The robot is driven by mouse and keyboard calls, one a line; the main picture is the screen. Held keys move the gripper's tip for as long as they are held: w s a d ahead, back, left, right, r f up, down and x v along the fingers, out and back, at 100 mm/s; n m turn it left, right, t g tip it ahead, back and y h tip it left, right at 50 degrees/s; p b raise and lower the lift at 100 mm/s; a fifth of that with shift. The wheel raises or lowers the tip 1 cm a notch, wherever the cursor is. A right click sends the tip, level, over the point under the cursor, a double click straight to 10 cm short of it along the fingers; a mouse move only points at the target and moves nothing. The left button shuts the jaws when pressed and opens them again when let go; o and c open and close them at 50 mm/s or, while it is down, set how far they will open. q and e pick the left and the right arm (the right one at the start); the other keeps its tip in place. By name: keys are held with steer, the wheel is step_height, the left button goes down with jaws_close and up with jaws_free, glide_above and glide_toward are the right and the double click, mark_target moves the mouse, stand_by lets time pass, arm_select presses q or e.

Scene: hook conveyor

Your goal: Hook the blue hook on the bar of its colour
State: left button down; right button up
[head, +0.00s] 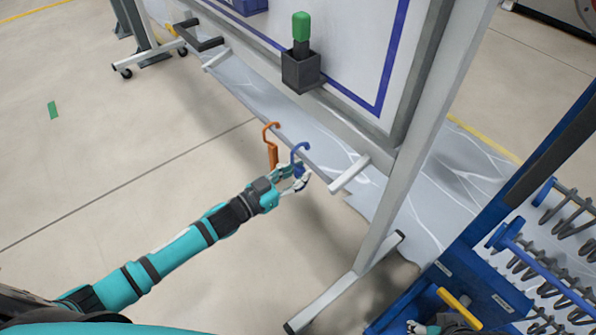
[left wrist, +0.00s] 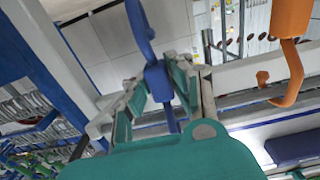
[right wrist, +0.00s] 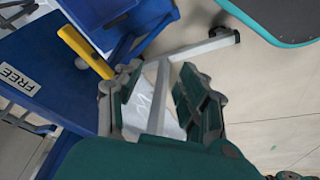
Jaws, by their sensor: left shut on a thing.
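The blue hook (head: 299,150) is held up by my left gripper (head: 294,178), in front of the whiteboard stand. In the left wrist view, the fingers (left wrist: 157,95) close around the block-like lower part of the blue hook (left wrist: 140,25). Its curved end sticks out past them. An orange hook (head: 272,150) is just left of the blue one in the head view; it also shows at the right of the left wrist view (left wrist: 291,45). My right gripper (right wrist: 160,85) is open with nothing between its fingers. I cannot tell which bar matches the blue hook.
The whiteboard stand (head: 375,205) has a grey foot on the floor. A dark holder (head: 302,72) with a green-topped item is on the board. A blue cart (head: 460,275) with a yellow handle (head: 459,306) and a rack of dark prongs (head: 570,215) stand at right. The left floor is mostly clear.

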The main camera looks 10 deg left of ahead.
arm_select(q)
steer(key=shift+r, duration=0.55)
steer(key=shift+s+a+f, duration=0.25)
steer(key=shift+s+a, duration=0.05)
steer(key=shift+s, duration=0.05)
steer(key=shift+v, duration=1.7)
steer(key=shift+s+a+r+p, duration=0.15)
steer(key=shift+s+a+p, duration=0.05)
steer(key=shift+s+p, duration=0.1)
steer(key=shift+s+a, duration=0.15)
steer(key=shift+a, duration=0.05)
steer(key=p+v, duration=0.3)
steer(key=v, duration=0.6)
arm_select(e)
steer(key=s+x, duration=0.1)
steer(key=x, duration=1)
steer(key=shift+s+a+f+g, duration=0.15)
steer(key=shift+s+f+g, duration=0.05)
steer(key=shift+s+g, duration=0.2)
